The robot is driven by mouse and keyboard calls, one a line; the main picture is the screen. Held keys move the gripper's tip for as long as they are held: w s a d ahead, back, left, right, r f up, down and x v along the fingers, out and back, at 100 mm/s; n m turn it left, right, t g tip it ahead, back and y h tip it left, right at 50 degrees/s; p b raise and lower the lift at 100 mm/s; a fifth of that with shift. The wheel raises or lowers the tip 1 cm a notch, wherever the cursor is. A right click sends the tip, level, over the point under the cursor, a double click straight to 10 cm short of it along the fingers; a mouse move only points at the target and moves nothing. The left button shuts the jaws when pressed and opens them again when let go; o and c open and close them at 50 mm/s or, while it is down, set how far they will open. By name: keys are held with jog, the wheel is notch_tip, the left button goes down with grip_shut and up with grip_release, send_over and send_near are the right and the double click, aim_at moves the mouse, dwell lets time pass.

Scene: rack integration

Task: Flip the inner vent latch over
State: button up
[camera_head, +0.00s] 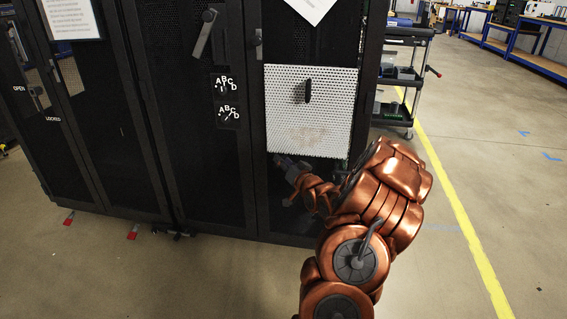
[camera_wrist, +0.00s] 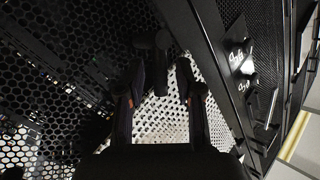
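A white perforated vent panel (camera_head: 330,125) is set in the right rack door. A short black latch (camera_head: 307,91) stands roughly upright on its upper middle, with its shadow to the left. My gripper (camera_head: 284,162) is below the panel's lower left edge in the head view, apart from the latch. In the wrist view my gripper (camera_wrist: 161,78) shows two dark fingers spread apart, with nothing clearly held between them. The white panel (camera_wrist: 163,120) shows behind them. A dark knob-like shape lies near the fingertips at the top; I cannot tell whether it is the latch.
Two ABCD dials (camera_head: 228,113) sit left of the panel. A tool cart (camera_head: 402,80) stands behind the rack at right. Open floor lies right.

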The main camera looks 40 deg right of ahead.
grip_shut()
jog(key=shift+w+a+r+n+g+p, duration=0.15)
jog(key=shift+r+n+g+p, duration=0.1)
jog(key=shift+n+g+p, duration=0.3)
jog(key=shift+o, duration=0.9)
grip_release()
jog(key=f+v, duration=0.1)
jog(key=v, duration=1.1)
jog(key=shift+r, duration=0.4)
